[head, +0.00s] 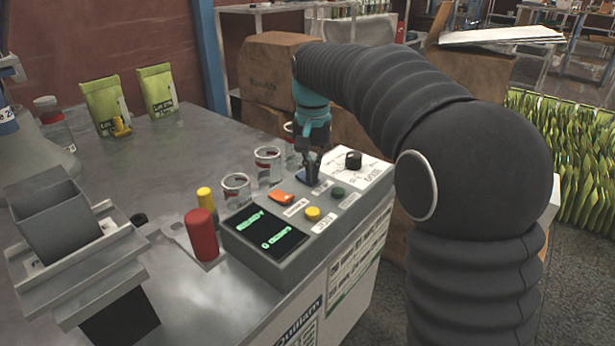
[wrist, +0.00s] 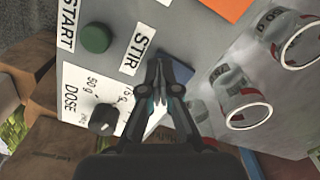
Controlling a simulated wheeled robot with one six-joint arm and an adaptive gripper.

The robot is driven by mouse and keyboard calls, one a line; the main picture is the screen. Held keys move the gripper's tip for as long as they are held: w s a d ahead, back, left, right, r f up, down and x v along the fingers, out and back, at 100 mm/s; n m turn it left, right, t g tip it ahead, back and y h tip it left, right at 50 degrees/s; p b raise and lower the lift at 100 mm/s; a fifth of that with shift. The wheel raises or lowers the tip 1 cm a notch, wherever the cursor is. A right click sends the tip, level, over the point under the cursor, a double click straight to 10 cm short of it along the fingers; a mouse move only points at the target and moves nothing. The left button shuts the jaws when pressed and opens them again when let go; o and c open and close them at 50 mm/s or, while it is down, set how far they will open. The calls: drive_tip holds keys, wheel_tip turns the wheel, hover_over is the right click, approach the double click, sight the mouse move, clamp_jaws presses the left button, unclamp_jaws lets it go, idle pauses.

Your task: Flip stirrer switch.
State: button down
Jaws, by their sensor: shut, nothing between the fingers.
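The stirrer switch (wrist: 178,68) is a dark blue rocker beside the STIR label (wrist: 138,48) on the grey control panel (head: 262,262). In the head view the blue switch (head: 304,178) shows partly behind my gripper. My gripper (head: 313,176) points down at the panel with its fingers shut and empty. In the wrist view the fingertips (wrist: 158,66) lie over the near left part of the switch and hide some of it. I cannot tell whether they touch it, nor which way the rocker is tipped.
On the panel are an orange switch (head: 281,198), a green button (head: 338,193), a yellow button (head: 313,213), a black dose knob (head: 353,160) and a dark display (head: 264,232). Clear cups (head: 236,188) stand behind the panel. A red cylinder (head: 201,236) stands at its left.

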wheel_tip(320, 180, up, 5)
drive_tip(key=p, duration=0.5)
drive_tip(key=shift+r+p, duration=0.35)
drive_tip(key=shift+r, duration=0.65)
drive_tip(key=s+d+r+t, duration=0.2)
drive_tip(key=s+d+t, duration=0.1)
drive_tip(key=s+d, duration=0.95)
drive_tip(key=s+d+f+t, duration=0.1)
drive_tip(key=s+d+f, duration=0.1)
drive_tip(key=s+f, duration=0.2)
drive_tip(key=s+d+f+n+t, duration=0.1)
drive_tip(key=s+d+f, duration=0.1)
drive_tip(key=s, duration=0.9)
drive_tip(key=shift+s+f+n+t, duration=0.3)
drive_tip(key=shift+f, duration=0.6)
